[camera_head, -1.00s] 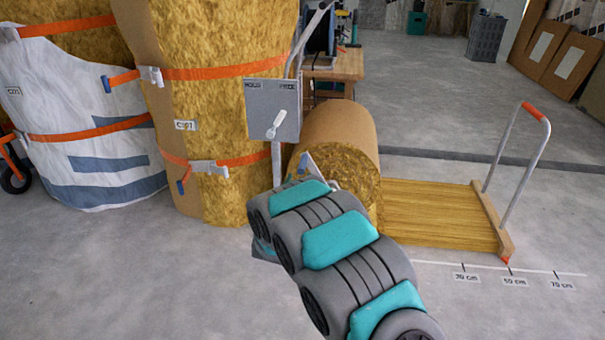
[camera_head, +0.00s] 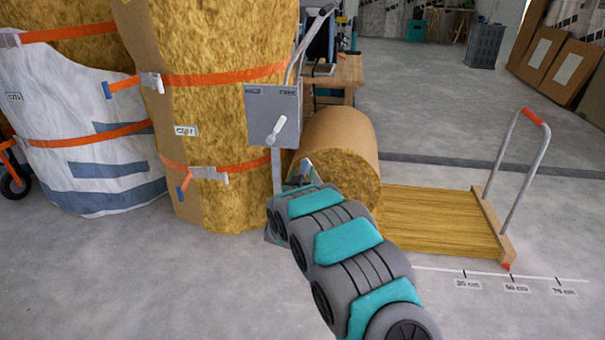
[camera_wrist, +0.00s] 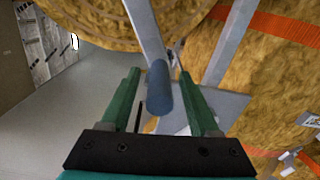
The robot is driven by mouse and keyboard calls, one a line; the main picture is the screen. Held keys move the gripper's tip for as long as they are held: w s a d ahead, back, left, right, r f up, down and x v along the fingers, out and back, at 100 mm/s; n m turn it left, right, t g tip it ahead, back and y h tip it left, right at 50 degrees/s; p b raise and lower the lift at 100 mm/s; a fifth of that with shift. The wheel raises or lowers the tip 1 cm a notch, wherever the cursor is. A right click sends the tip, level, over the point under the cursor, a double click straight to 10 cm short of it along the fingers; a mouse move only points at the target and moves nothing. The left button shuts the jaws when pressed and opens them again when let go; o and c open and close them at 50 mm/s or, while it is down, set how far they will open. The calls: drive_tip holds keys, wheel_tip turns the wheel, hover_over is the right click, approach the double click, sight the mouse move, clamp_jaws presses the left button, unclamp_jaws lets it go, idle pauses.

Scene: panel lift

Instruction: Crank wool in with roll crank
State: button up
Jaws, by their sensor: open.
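The wool roll (camera_head: 342,150) lies on its side, with a flat wool strip (camera_head: 435,218) running right from it to a wooden end bar (camera_head: 492,228). In the wrist view, the blue-grey crank grip (camera_wrist: 158,88) stands between the fingers of my gripper (camera_wrist: 160,80) on a flat metal crank arm (camera_wrist: 145,28). My gripper's green fingers are open, with a gap visible on each side of the grip. In the head view, the gripper reaches the roll's near face, and my arm hides most of the crank.
A grey box (camera_head: 272,112) with a white lever (camera_head: 277,131) stands left of the roll. Tall strapped wool rolls (camera_head: 215,115) stand close on the left. An orange-topped handle (camera_head: 532,118) rises from the end bar. A centimetre scale (camera_head: 515,275) marks the floor. Floor at right is clear.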

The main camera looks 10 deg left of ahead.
clamp_jaws()
idle(0.5)
idle(0.9)
